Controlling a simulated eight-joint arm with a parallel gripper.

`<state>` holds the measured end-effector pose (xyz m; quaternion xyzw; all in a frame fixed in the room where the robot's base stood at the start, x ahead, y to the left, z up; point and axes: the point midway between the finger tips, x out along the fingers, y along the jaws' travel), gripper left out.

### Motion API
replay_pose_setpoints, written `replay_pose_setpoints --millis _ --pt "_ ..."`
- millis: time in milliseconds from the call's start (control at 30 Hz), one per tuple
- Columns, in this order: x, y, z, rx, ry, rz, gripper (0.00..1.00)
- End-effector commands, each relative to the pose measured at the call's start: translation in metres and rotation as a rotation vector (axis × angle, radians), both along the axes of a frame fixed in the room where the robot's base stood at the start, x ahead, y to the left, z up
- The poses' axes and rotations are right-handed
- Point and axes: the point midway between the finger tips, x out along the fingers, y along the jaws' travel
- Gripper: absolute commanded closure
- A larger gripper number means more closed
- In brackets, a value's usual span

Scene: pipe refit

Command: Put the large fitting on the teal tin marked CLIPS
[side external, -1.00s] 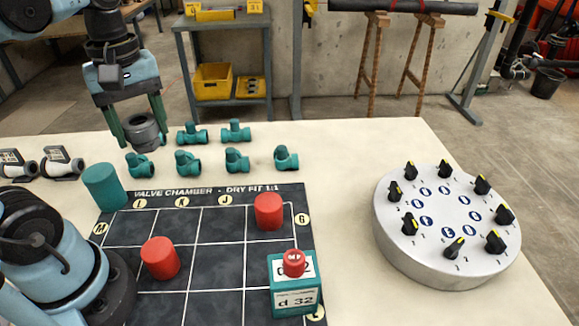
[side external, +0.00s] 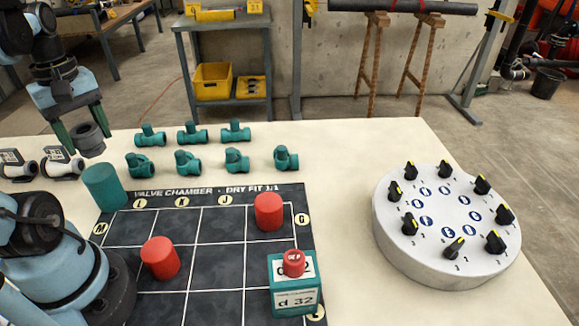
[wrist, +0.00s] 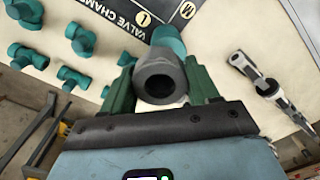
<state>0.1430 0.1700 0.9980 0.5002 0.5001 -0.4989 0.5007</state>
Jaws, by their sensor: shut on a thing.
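My gripper (side external: 80,128) is shut on a large dark grey fitting (side external: 90,140), held above the back left of the table. In the wrist view the fitting (wrist: 160,82) sits between the fingers (wrist: 162,90), its round bore facing the camera. A teal cylinder (side external: 105,186), which looks like a tin, stands at the mat's upper left corner, below and right of the fitting in the side view. It shows partly behind the fitting in the wrist view (wrist: 170,38). I cannot read a CLIPS mark on it.
Several teal pipe fittings (side external: 188,162) stand in two rows behind the dark mat (side external: 218,228). Red cylinders (side external: 160,257) and a teal box marked d 32 (side external: 294,300) are on the mat. Grey-white valves (side external: 60,164) lie at the left. A round knob panel (side external: 445,230) is right.

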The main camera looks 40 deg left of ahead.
Motion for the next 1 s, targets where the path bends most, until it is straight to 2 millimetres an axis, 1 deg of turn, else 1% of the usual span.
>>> replay_pose_setpoints --millis 33,100,200,333,500,633,733,1000 --pt "-0.003 0.008 -0.005 0.0 0.0 0.006 0.72" --pt "-0.006 0.015 -0.009 0.0 0.0 0.004 0.72" --pt "-0.009 0.02 -0.013 0.0 0.0 0.001 0.72" --pt "-0.009 0.022 -0.02 0.0 0.0 -0.001 0.72" --pt "-0.009 0.021 -0.04 0.0 0.0 -0.001 0.72" --pt "-0.009 0.021 -0.051 0.0 0.0 -0.001 0.72" --pt "-0.009 0.021 -0.054 0.0 0.0 -0.001 0.72" --pt "-0.009 0.021 -0.055 0.0 0.0 -0.001 0.72"
